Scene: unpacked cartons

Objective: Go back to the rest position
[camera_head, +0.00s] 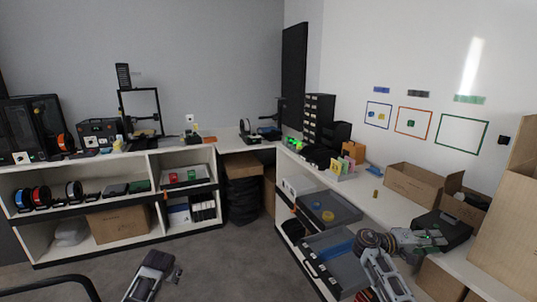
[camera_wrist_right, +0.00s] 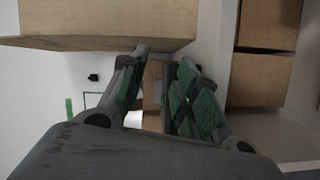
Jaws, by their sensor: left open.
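My left gripper (camera_head: 176,275) is at the bottom left of the head view, over the grey floor and apart from the shelves. It looks empty. My right gripper (camera_head: 435,238) is at the lower right of the head view, by the right-hand counter near a black case. In the right wrist view its two green-padded fingers (camera_wrist_right: 162,75) stand apart. A strip of brown cardboard shows between them, seemingly behind; I see nothing clearly held.
Open cartons (camera_head: 414,184) and a black case (camera_head: 442,229) crowd the right counter. Grey drawers (camera_head: 335,262) stick out below it, close to my right arm. A tall carton (camera_head: 510,230) stands at far right. The floor (camera_head: 225,262) in the middle is clear.

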